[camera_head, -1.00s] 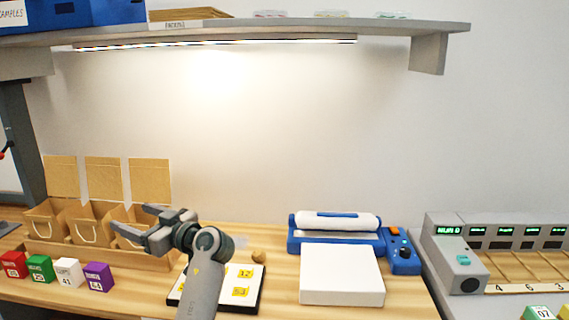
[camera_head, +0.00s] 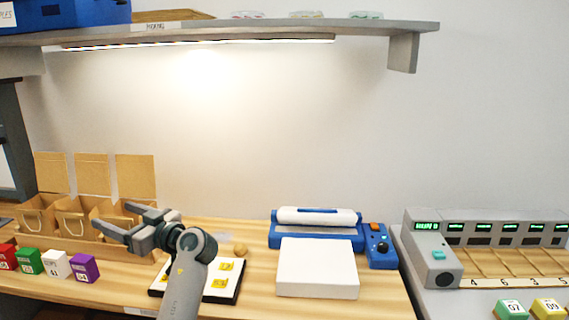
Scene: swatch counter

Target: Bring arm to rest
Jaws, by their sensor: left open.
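My left gripper (camera_head: 116,222) is open, its fingers pointing left, with nothing between them. It is above the counter, in front of the right one of the paper bags (camera_head: 118,226). My left arm comes up from the bottom and covers part of a white board (camera_head: 229,265) with yellow labels. My right arm and gripper are not in view.
Red, green (camera_head: 29,262), white and purple (camera_head: 84,268) blocks stand at the front left. A blue sealer (camera_head: 375,246) with a white box (camera_head: 318,268) before it is at the centre right. A grey device (camera_head: 431,250) stands at the right. A shelf (camera_head: 270,32) hangs above.

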